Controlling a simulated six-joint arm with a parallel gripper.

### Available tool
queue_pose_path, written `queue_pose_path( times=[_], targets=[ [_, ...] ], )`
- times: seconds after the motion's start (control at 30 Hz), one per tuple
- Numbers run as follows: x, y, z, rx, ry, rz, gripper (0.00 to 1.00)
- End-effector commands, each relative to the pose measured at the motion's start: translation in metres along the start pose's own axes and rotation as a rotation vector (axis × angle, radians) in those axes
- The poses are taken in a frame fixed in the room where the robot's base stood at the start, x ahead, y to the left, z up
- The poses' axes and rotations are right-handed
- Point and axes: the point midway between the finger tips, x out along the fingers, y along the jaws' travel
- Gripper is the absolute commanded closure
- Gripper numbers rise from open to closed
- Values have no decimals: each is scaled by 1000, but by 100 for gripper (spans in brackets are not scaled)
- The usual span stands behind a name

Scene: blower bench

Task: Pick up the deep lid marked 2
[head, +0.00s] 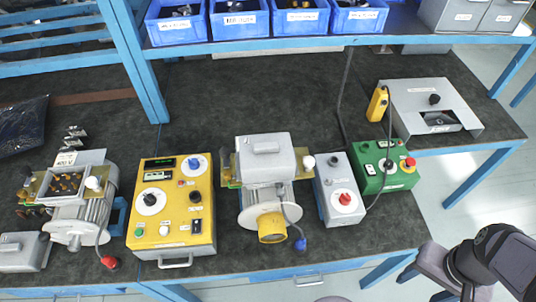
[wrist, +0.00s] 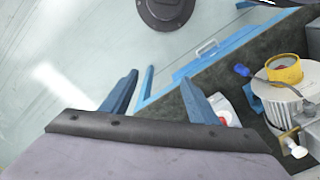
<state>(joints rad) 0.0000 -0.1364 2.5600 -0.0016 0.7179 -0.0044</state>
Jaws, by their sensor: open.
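Two grey box-shaped lids with handles show in the head view, and I cannot read a number on either. One lid (head: 22,252) lies on the bench at the lower left, beside the left motor (head: 80,218), whose terminal box is uncovered. The other lid (head: 264,158) sits on top of the middle motor (head: 262,208), which has a yellow end cap. My gripper (wrist: 159,76) is open and empty in the wrist view, above the bench's front edge and the floor. Neither lid can be made out clearly in the wrist view.
A yellow control box (head: 172,210) stands between the motors. A grey box with a red knob (head: 340,190) and a green box (head: 386,166) stand right of the middle motor. Blue bins (head: 240,20) line the shelf behind. The bench's middle back is clear.

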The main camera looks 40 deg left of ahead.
Motion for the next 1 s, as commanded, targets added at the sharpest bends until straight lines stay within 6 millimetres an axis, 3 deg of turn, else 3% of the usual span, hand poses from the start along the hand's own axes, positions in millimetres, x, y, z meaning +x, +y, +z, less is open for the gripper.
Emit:
queue_pose_path(
  times=[0.03, 0.1, 0.4, 0.57, 0.77, 1.0],
  targets=[
    [0, 0, 0, 0, 0, 0, 32],
    [0, 0, 0, 0, 0, 0, 23],
    [1, -1, -2, -3, 5, -1, 23],
    [9, -17, -20, -38, 67, -17, 23],
    [25, -73, -74, -136, 279, -76, 23],
    [26, -179, -136, -261, 633, -193, 23]
  ],
)
